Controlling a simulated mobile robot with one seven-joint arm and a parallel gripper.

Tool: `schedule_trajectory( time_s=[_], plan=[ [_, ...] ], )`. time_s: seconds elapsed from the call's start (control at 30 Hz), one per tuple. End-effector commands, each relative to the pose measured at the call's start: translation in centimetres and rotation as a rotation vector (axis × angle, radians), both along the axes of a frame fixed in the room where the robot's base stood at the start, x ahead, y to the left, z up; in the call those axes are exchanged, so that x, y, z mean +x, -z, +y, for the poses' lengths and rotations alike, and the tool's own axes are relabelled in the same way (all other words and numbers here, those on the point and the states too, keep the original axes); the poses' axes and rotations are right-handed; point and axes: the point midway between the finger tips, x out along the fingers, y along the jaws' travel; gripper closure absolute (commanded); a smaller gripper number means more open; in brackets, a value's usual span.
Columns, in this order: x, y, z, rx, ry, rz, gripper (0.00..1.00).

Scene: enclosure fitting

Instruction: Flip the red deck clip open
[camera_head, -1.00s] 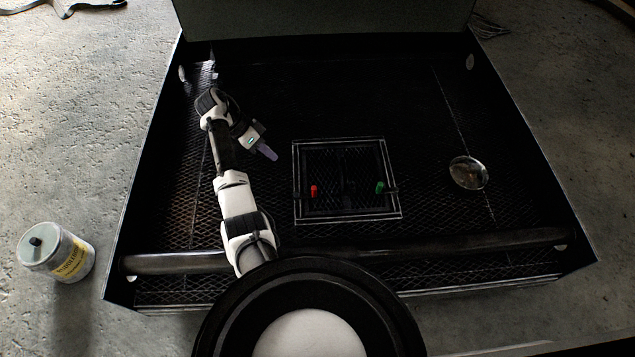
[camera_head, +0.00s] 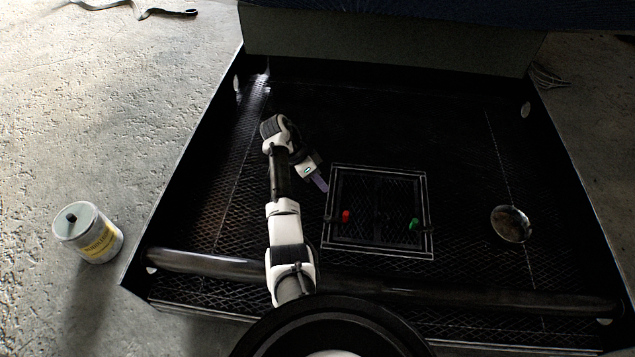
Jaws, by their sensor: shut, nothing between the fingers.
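The red deck clip (camera_head: 346,216) is a small red piece on the left part of a square framed hatch (camera_head: 433,215) in the dark mesh deck. A green clip (camera_head: 414,224) sits on the right part of the same hatch. My gripper (camera_head: 322,185) is shut and empty. It shows up and left of the red clip, near the hatch's upper left corner, and apart from the clip. Whether the red clip is open or closed is too small to tell.
A dark bar (camera_head: 450,290) crosses the front of the tray-like enclosure (camera_head: 190,170). A round metal dish (camera_head: 511,224) lies on the deck at right. A labelled can (camera_head: 89,233) stands on the concrete floor at left. The deck between hatch and dish is clear.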

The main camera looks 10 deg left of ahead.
Motion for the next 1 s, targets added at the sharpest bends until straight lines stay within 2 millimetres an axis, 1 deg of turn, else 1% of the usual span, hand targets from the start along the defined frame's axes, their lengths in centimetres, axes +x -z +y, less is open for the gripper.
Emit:
schedule_trajectory(
  time_s=[0.03,0.23,0.3,0.53,0.7,1.0],
  plan=[
    [-0.3,1.6,-0.8,0.0,0.001,0.002,1.0],
    [-1.0,4.7,-3.3,-0.001,0.001,0.003,1.0],
    [-1.8,4.2,-3.7,0.0,0.0,-0.001,1.0],
    [-3.7,4.2,-5.0,0.001,0.0,0.0,1.0],
    [-4.1,4.1,-5.3,0.001,-0.001,0.0,1.0],
    [-4.1,4.2,-5.3,0.0,-0.001,0.001,1.0]
  ],
)
